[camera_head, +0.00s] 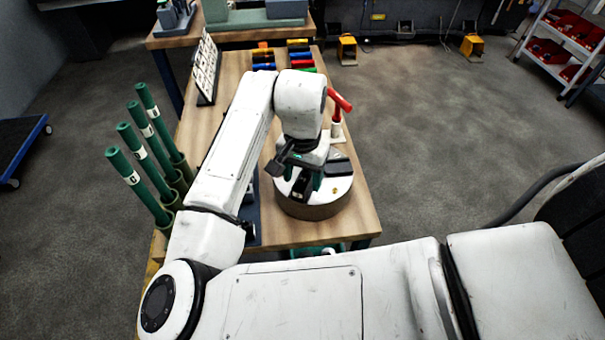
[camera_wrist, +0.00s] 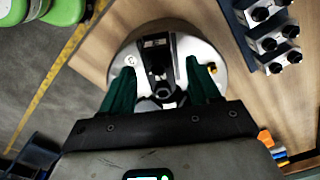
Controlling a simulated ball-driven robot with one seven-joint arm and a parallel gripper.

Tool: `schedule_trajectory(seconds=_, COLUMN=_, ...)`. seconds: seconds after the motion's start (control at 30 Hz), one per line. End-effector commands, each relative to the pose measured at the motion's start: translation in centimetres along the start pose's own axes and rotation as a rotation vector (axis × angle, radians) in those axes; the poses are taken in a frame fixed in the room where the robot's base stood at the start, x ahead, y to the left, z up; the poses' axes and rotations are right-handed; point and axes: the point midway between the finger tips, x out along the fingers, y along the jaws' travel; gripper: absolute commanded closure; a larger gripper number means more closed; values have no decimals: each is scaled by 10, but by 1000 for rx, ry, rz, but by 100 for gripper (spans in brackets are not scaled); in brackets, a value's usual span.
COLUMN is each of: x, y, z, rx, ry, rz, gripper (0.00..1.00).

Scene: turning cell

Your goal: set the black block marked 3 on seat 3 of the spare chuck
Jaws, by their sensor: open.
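The spare chuck (camera_head: 318,208) is a round, pale-topped disk on the wooden bench; it also shows in the wrist view (camera_wrist: 218,62). A black block (camera_head: 301,188) with a pale label stands on its top; in the wrist view the black block (camera_wrist: 157,62) lies between my fingers. I cannot read its number or tell which seat it is on. My gripper (camera_wrist: 162,87) is open, its green fingers on either side of the block with gaps visible. In the head view my gripper (camera_head: 304,177) is low over the chuck. A dark grey piece (camera_head: 340,166) is on the chuck's far right.
A red-handled tool (camera_head: 339,101) stands behind the chuck. Green tubes (camera_head: 137,177) stand in holders at the left. Coloured bins (camera_head: 300,55) and a tilted board (camera_head: 206,68) are farther back.

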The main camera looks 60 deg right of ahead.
Motion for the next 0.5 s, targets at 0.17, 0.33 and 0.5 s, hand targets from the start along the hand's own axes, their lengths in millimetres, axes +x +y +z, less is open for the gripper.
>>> schedule_trajectory(seconds=0.17, x=-2, y=0, z=0, rx=0, ry=-1, rz=0, gripper=39)
schedule_trajectory(seconds=0.33, x=-23, y=-1, z=0, rx=0, ry=1, rz=-3, gripper=39)
schedule_trajectory(seconds=0.5, x=-57, y=0, z=-1, rx=1, ry=2, rz=-3, gripper=39)
